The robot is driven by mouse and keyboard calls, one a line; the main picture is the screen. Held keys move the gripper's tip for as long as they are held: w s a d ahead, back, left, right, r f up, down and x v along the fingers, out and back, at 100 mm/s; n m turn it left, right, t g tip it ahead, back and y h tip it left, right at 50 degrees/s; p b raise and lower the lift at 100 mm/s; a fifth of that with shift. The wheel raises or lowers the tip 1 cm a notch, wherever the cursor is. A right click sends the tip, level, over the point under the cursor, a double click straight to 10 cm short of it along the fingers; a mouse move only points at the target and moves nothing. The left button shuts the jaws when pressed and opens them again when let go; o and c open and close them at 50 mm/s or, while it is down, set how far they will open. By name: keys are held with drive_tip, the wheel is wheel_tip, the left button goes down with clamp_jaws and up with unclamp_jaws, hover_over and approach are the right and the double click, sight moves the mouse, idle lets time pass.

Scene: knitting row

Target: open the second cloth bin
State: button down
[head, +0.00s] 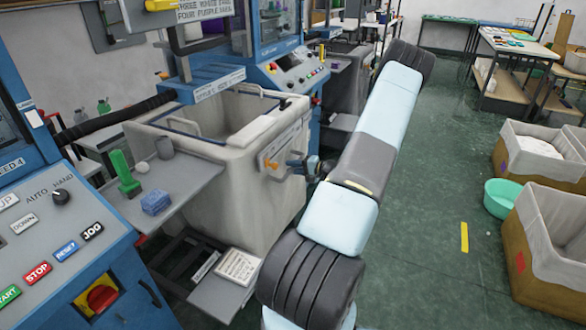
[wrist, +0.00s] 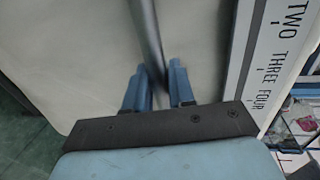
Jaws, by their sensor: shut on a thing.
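A pale beige cloth bin (head: 225,205) stands under the blue machine in the head view, with a looped handle on its rim and an orange piece (head: 271,164) on its front plate. Its top is uncovered. My gripper (head: 300,166) is at the right end of that front, partly hidden by my arm. In the wrist view, my gripper's blue fingers (wrist: 156,76) are shut on a grey bar handle (wrist: 146,35) across the pale bin front. A light strip (wrist: 262,55) beside it reads TWO, THREE, FOUR. A second, darker bin (head: 347,80) stands farther back.
A grey shelf (head: 185,180) left of the bin holds a green yarn cone, a blue sponge-like block and small grey items. Open aisle floor (head: 430,200) lies right of my arm. Fabric-lined crates (head: 555,235) and a green basin (head: 500,197) stand far right.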

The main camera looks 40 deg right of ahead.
drive_tip(key=f+v, duration=0.3)
drive_tip(key=v, duration=1.3)
drive_tip(key=s+f+v, duration=0.1)
drive_tip(key=f+v, duration=0.2)
drive_tip(key=v, duration=1.4)
drive_tip(key=shift+s+f, duration=0.25)
drive_tip(key=c, duration=1.1)
unclamp_jaws()
drive_tip(key=shift+w+r, duration=0.1)
drive_tip(key=shift+d, duration=0.1)
drive_tip(key=v, duration=1.3)
drive_tip(key=shift+s, duration=0.35)
drive_tip(key=shift+r, duration=0.1)
